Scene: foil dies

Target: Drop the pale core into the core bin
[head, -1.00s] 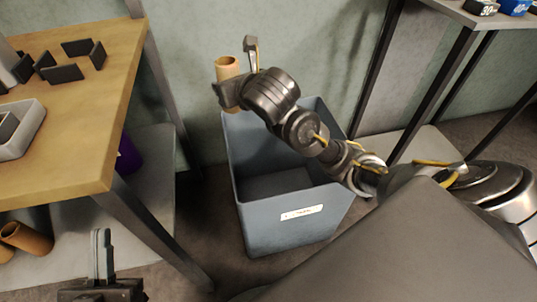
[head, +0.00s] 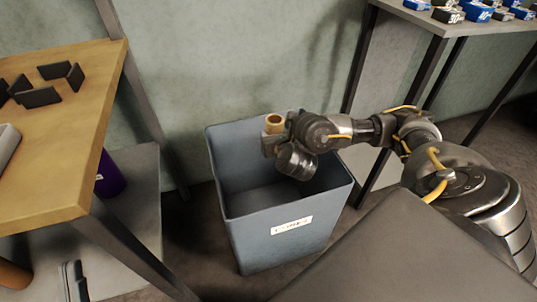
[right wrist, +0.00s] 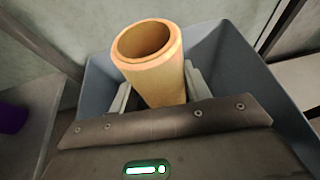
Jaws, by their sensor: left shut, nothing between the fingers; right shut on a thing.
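The pale core (head: 274,121) is a short tan cardboard tube, held upright or slightly tilted by my right gripper (head: 270,138) over the back part of the core bin. In the right wrist view the core (right wrist: 153,65) stands between the two fingers (right wrist: 157,97), with the bin behind and below it. The core bin (head: 287,250) is a deep blue-grey box with a white label on its front; its visible inside looks empty.
A wooden-topped table (head: 70,130) with dark pieces stands at the left. On its lower shelf are a purple object (head: 109,177) and a brown tube (head: 13,275). A shelf (head: 440,22) with blue boxes is at the upper right. The wall is close behind the bin.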

